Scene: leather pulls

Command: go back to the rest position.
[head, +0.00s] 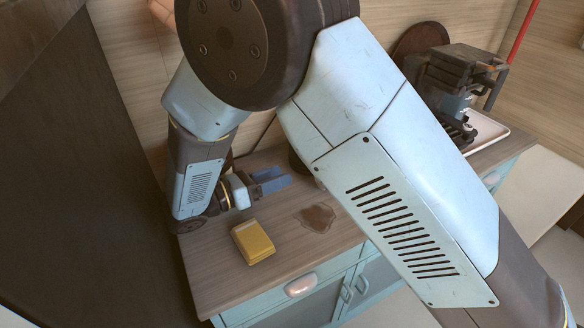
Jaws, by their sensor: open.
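My gripper (272,180) has blue fingers and is above the wooden counter top, left of centre in the head view. The fingers point to the right and stand apart, with nothing seen between them. My pale blue arm crosses the middle and right of the view and hides much of the counter. A yellow box-shaped thing (253,243) lies on the counter below my gripper in the picture, apart from it.
A brown stain or flat patch (317,217) is on the counter (214,268). A dark machine (462,80) stands by a white tray (492,130) at the back right. The teal cabinet front has a pale pink pull (300,285). A dark panel (80,160) rises at left.

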